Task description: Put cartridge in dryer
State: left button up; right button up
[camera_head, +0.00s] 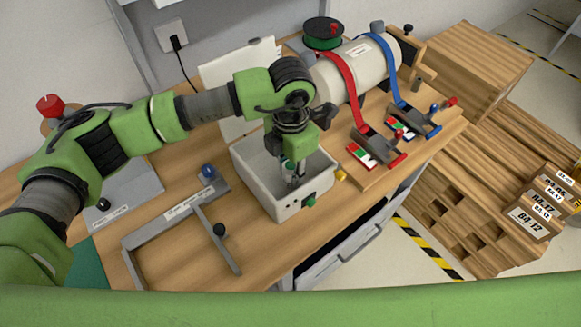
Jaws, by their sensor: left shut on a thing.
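The dryer looks to be the open white box (270,200) on the wooden bench, with a green knob on its front. A white panel, seemingly its raised lid (240,68), stands behind it. My left gripper (292,175) points down into the box's opening, its fingers below the rim level in this view. It is shut on a small, pale greenish thing, probably the cartridge (288,167); the fingers hide most of it. I cannot tell if it touches the box floor. My right gripper is not in view.
A white cylinder (340,78) with red and blue straps lies right of the box, near a green spool (322,34). A grey bracket frame (163,227) with knobs lies to the left. Wooden crates and pallets (470,180) stand at right.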

aim_at(291, 165)
pick_arm(q)
jog(key=shift+f, duration=0.1)
jog(key=o, duration=1.2)
jog(key=shift+c, duration=0.2)
jog(key=shift+r, duration=0.35)
notch_tip(291, 165, up, 10)
jog(key=b, duration=0.3)
jog(key=shift+r, duration=0.85)
